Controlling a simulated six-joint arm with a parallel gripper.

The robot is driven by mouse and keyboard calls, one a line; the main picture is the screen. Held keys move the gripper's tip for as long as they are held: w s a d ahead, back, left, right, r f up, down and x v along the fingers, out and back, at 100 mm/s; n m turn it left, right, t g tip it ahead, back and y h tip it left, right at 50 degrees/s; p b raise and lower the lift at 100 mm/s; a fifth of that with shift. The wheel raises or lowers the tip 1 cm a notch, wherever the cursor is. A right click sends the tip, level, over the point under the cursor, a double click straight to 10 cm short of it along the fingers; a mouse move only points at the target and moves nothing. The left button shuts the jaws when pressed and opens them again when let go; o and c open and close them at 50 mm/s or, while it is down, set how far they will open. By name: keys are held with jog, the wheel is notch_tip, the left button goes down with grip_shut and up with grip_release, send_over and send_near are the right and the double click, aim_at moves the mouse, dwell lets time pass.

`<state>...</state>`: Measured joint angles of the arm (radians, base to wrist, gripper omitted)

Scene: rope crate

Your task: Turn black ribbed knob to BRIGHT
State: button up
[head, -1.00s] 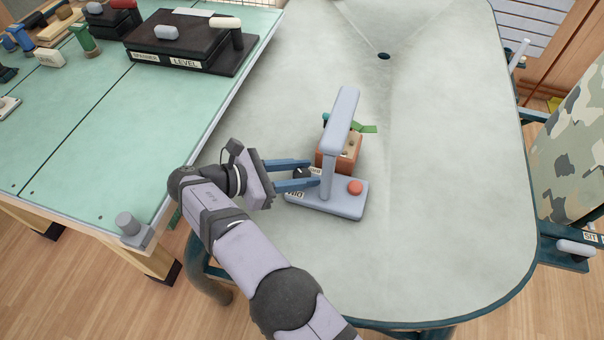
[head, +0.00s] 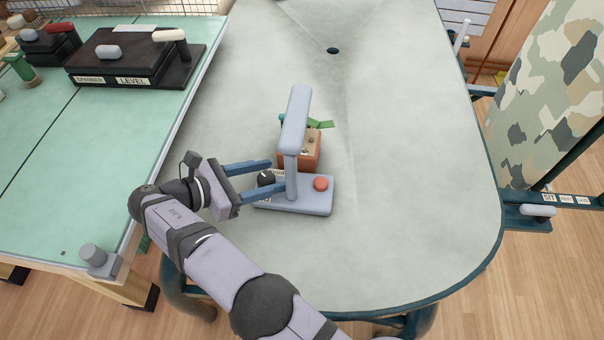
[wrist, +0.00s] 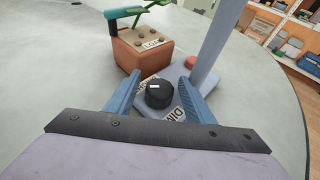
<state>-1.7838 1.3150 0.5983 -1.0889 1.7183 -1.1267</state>
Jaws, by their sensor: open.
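The black ribbed knob (head: 266,178) sits on the left part of the grey-blue lamp base (head: 315,203). In the wrist view the knob (wrist: 159,97) has a white mark on its top, toward the far side. A label reading DIM (wrist: 175,113) is at its near right; another label (wrist: 148,80) on its far side is partly hidden and unreadable. My gripper (head: 277,175) is open, with its blue fingers on either side of the knob. In the wrist view, gaps show between the knob and both fingers (wrist: 160,80).
The lamp's post and arm (head: 296,120) rise just right of my fingertips. A red button (head: 321,183) is on the base's right. The grey table (head: 400,200) is clear to the right.

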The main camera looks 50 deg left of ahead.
jog(key=shift+d+r+n+y+p, duration=0.1)
jog(key=shift+r+n+y+p, duration=0.1)
jog(key=shift+n+y+p, duration=0.6)
jog(key=shift+n+y+p, duration=0.3)
jog(key=shift+y+p, duration=0.2)
jog(key=shift+p, duration=0.55)
